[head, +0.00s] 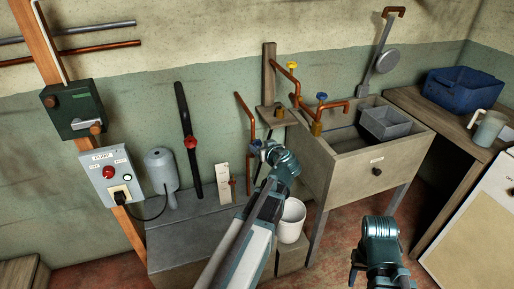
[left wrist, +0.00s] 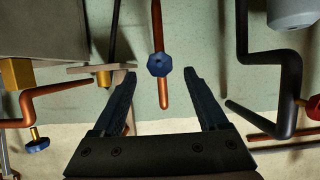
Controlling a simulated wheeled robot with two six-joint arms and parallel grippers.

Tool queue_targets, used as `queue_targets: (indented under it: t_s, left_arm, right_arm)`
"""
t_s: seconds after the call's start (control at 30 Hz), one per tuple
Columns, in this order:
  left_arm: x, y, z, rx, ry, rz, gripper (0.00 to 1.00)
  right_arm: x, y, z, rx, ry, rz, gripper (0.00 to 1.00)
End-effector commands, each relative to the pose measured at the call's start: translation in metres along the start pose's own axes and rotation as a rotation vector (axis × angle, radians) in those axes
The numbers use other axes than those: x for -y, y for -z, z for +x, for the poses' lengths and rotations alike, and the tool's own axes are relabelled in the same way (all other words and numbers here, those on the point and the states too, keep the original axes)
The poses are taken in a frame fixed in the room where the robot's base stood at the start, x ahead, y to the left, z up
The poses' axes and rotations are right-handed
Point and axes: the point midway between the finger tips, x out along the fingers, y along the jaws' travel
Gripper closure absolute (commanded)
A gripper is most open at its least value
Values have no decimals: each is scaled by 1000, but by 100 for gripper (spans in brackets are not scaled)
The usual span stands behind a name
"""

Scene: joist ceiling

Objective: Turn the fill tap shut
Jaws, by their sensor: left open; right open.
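A blue faceted knob (left wrist: 159,64) sits on a vertical copper pipe (left wrist: 164,93) in the left wrist view. It is the only knob between my left fingertips, and no label on it is readable. In the head view this copper pipe (head: 246,112) comes down the wall to my left gripper (head: 262,150), which partly hides the knob. My left gripper (left wrist: 160,76) is open, one finger on each side of the knob, with gaps showing. My right gripper (head: 356,268) is open and empty, low at the front, away from the taps.
A yellow-handled tap (head: 292,66) and another blue-handled tap (head: 321,97) stand by the wooden sink (head: 350,160). A red valve (head: 190,142) is on a black pipe. A pump switch box (head: 110,176), grey canister (head: 161,172) and white bucket (head: 291,220) are nearby.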

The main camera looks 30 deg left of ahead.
Motion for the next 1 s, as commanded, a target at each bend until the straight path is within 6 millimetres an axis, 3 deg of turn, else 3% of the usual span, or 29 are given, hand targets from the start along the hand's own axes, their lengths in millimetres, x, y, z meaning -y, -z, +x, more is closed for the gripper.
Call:
queue_targets:
  t_s: [0.1, 0.3, 0.73, 0.77, 1.0]
  left_arm:
    - [-1, -2, 24, 0, 1, 0, 24]
    - [-1, -1, 45, 0, 0, 0, 24]
    - [0, 0, 52, 0, 0, 1, 24]
    - [0, 0, 52, 0, 0, 1, 26]
    - [0, 0, 52, 0, 0, 1, 69]
  right_arm:
    - [1, 1, 11, 0, 0, 0, 50]
    - [2, 1, 18, 0, 0, 0, 50]
    - [2, 1, 19, 0, 0, 0, 50]
    - [2, 1, 19, 0, 0, 0, 50]
    - [2, 1, 19, 0, 0, 0, 50]
